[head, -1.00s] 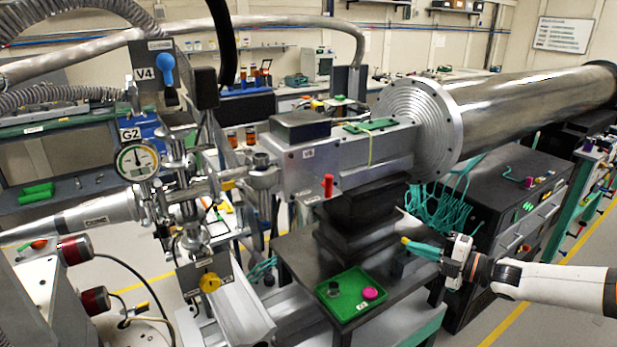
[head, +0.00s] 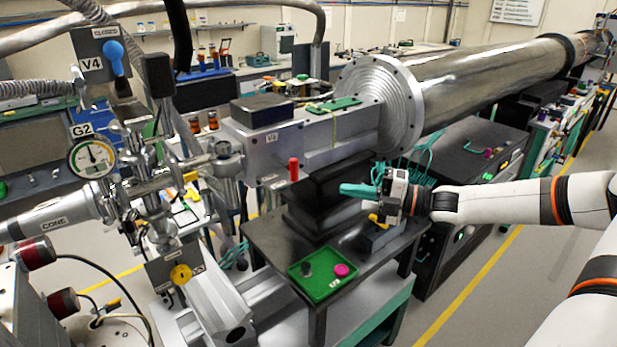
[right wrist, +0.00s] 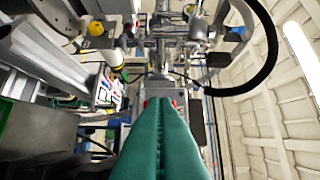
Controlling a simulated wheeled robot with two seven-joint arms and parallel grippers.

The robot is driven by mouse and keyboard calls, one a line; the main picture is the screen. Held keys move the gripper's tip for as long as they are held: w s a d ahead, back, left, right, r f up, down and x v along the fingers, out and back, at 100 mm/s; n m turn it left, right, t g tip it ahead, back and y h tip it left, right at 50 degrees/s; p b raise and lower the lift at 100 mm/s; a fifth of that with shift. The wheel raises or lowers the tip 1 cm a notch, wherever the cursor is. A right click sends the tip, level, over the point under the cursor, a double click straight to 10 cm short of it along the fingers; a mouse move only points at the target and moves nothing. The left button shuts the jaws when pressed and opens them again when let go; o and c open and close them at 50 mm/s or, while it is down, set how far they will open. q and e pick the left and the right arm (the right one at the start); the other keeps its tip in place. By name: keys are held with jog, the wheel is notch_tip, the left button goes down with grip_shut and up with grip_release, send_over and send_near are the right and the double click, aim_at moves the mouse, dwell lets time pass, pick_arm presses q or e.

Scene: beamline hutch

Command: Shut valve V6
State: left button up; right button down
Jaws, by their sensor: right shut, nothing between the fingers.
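A grey box-shaped valve body (head: 262,152) sits at the near end of the large steel tube. Its small label looks like V6 or V5; I cannot read it surely. A red upright handle (head: 293,169) stands at its near lower edge. My right gripper (head: 343,190) is shut and empty, its green fingers pointing left, to the right of the red handle and apart from it. In the right wrist view its fingers (right wrist: 160,135) lie together. Small red parts show by the fingertips; I cannot tell what they are. My left gripper is not in view.
A blue-handled valve V4 (head: 114,55) is marked closed. A gauge G2 (head: 92,158) and a yellow knob (head: 180,273) are at left. A green tray (head: 312,291) with a dark and a magenta piece sits on the dark table (head: 268,245) below. A flange (head: 380,105) stands behind.

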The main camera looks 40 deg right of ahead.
jog(key=b+x, duration=0.2)
jog(key=x, duration=0.1)
jog(key=p, duration=0.5)
send_near(294, 170)
jog(key=x, duration=0.6)
jog(key=shift+a+f, duration=0.3)
jog(key=shift+s, duration=0.1)
